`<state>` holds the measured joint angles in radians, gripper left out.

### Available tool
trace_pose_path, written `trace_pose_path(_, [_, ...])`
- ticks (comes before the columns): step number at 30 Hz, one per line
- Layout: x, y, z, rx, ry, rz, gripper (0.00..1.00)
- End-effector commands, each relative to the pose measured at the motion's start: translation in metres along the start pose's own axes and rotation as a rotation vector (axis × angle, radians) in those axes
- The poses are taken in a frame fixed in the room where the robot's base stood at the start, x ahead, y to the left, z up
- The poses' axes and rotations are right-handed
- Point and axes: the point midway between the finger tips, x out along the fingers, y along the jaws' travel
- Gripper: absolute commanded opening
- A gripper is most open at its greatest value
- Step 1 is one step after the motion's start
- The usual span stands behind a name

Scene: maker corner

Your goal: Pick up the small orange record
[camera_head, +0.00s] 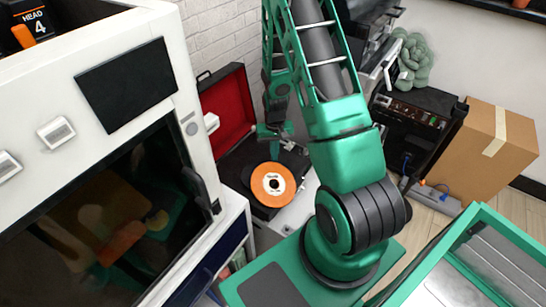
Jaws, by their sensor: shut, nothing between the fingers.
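The small orange record (273,185) has a pale centre label and lies on the record player (247,178), a dark case with its red-lined lid (228,104) raised behind it. My gripper (274,150) is just above the far edge of the record in the picture. It is small and partly dark here. It is shut with nothing held. I cannot tell whether its fingertips touch the record.
A white machine (110,110) with a dark window stands close on the left. A black box (418,125) with sockets and a cardboard box (488,150) stand at the right. A green-edged case (490,212) is at the lower right.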

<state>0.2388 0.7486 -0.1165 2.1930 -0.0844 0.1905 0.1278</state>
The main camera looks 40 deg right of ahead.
Motion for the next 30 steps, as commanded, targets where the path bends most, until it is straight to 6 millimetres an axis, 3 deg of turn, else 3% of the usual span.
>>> trace_pose_path(4, [-0.001,0.002,-0.019,-0.001,0.002,0.0,0.0])
trace_pose_path(15, [-0.068,-0.002,-0.017,-0.005,0.004,0.0,0.0])
trace_pose_path(24, [-0.098,-0.004,-0.016,-0.01,0.001,0.0,0.0])
trace_pose_path(30, [-0.107,-0.029,-0.01,-0.154,-0.002,-0.003,0.0])
